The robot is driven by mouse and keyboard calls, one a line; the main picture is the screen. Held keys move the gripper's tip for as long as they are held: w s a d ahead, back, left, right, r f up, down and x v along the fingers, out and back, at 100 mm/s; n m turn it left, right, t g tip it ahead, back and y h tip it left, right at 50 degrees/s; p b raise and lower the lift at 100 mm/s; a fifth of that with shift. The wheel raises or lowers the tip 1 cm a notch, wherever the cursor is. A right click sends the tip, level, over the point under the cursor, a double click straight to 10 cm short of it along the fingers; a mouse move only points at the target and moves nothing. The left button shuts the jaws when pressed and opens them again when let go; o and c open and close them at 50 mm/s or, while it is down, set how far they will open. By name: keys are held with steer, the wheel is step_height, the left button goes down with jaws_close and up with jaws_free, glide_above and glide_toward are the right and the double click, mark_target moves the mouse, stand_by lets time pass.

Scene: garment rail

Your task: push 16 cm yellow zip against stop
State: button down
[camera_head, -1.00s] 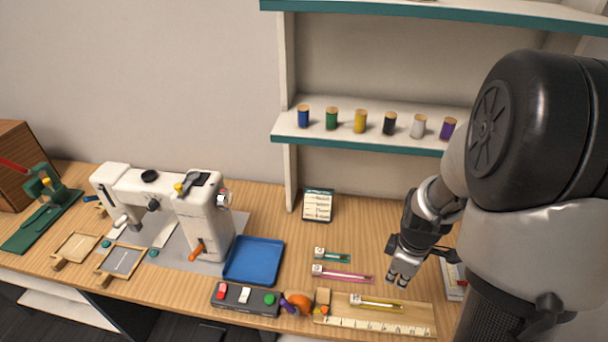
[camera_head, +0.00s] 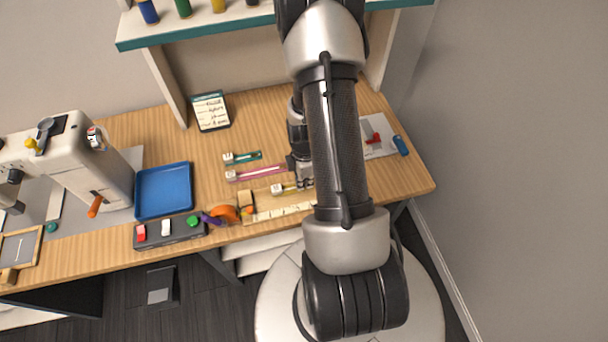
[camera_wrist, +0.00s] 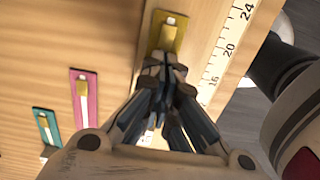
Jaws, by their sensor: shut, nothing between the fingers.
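The yellow zip (camera_head: 285,188) lies on the wooden measuring board, its white end facing the stop. In the wrist view its gold end (camera_wrist: 167,31) shows just beyond my fingertips. The stop, a small wooden block (camera_head: 246,198), stands at the board's left end, with a gap between it and the zip's white end. My gripper (camera_head: 304,181) is shut and empty, over the right part of the zip. In the wrist view my gripper (camera_wrist: 165,68) covers the zip's middle; I cannot tell whether the fingertips touch it. The ruler strip (camera_wrist: 226,52) runs alongside.
The pink zip (camera_head: 262,172) and the teal zip (camera_head: 243,157) lie behind the board. An orange round object (camera_head: 224,214), a switch box (camera_head: 169,231) and a blue tray (camera_head: 164,190) are to the left. A white sheet with a red item (camera_head: 373,138) is at the right.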

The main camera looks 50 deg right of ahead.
mark_target(291, 189)
steer(key=shift+w+a+r+b, duration=0.1)
steer(key=shift+w+a, duration=0.25)
steer(key=shift+a, duration=0.2)
steer(key=shift+w+a+f+b, duration=0.1)
steer(key=shift+w+a, duration=0.25)
steer(key=shift+a, duration=0.2)
steer(key=shift+w+a+r+b, duration=0.1)
steer(key=shift+w+a, duration=0.25)
steer(key=shift+a, duration=0.2)
steer(key=w+a, duration=0.2)
steer(key=a, duration=0.1)
steer(key=w+a, duration=0.1)
steer(key=a, duration=0.1)
steer(key=shift+w+a, duration=0.15)
steer(key=shift+a, duration=0.1)
steer(key=shift+d, duration=0.1)
